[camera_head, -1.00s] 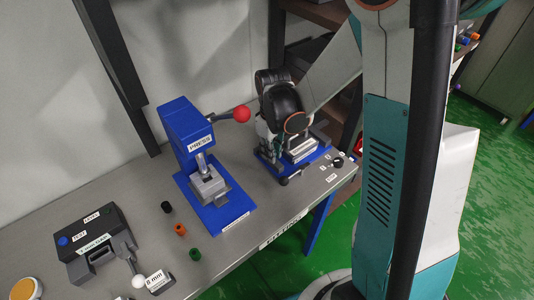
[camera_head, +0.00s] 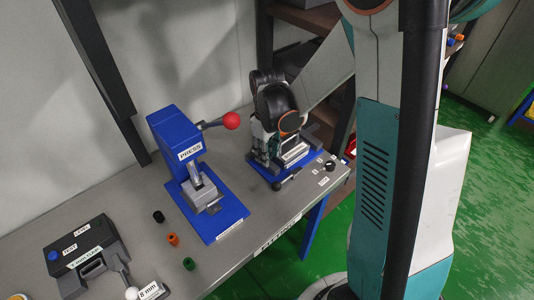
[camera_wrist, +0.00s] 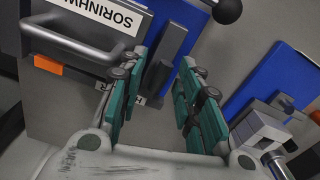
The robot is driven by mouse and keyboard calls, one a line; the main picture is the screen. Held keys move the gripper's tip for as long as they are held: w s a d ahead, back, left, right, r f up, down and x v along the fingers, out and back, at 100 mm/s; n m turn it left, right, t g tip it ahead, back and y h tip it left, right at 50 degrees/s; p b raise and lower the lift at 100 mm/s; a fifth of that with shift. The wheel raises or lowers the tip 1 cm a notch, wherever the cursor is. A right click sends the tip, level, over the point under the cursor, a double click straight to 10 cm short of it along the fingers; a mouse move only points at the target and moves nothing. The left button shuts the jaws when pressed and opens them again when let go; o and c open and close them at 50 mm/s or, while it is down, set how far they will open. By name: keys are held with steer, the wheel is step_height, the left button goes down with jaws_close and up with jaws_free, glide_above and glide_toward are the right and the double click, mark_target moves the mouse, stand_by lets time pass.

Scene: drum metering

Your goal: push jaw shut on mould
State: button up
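The clamping fixture stands on a blue base plate (camera_head: 258,168) at the right end of the bench, with a grey body and a white label (camera_head: 295,153). A lever with a dark knob (camera_head: 277,187) reaches over its front edge. The mould and jaw cannot be told apart clearly.
The blue press (camera_head: 175,135) with its red-ball lever (camera_head: 231,120) stands just left of my wrist. Black, orange and green small cylinders (camera_head: 172,239) lie in front of it. A dark test box (camera_head: 82,255) stands further left.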

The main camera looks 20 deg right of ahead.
step_height(320, 180, up, 7)
steer(key=shift+r, duration=0.15)
stand_by(0.4)
steer(key=c, duration=0.5)
steer(key=shift+a+n, duration=0.1)
steer(key=shift+n, duration=0.2)
jaws_close()
steer(key=a+f+n+y, duration=0.1)
steer(key=a+f+n, duration=0.1)
steer(key=n, duration=0.3)
steer(key=s+a+f+n+y, duration=0.1)
steer(key=a+f+n, duration=0.1)
steer(key=n, duration=0.3)
steer(key=s+a+f+n+g+y, duration=0.1)
steer(key=a+f+n, duration=0.1)
steer(key=n, duration=0.3)
steer(key=shift+f, duration=0.35)
steer(key=shift+d+f, duration=0.15)
steer(key=shift+f, duration=0.1)
steer(key=shift+w+d+r+b, duration=0.15)
steer(key=shift+w+d, duration=0.05)
steer(key=shift+d, duration=0.35)
steer(key=shift+w+d+r+b, duration=0.1)
steer(key=shift+w+d+r, duration=0.1)
steer(key=shift+d, duration=0.35)
steer(key=shift+w+d+r+b, duration=0.15)
steer(key=shift+d, duration=0.4)
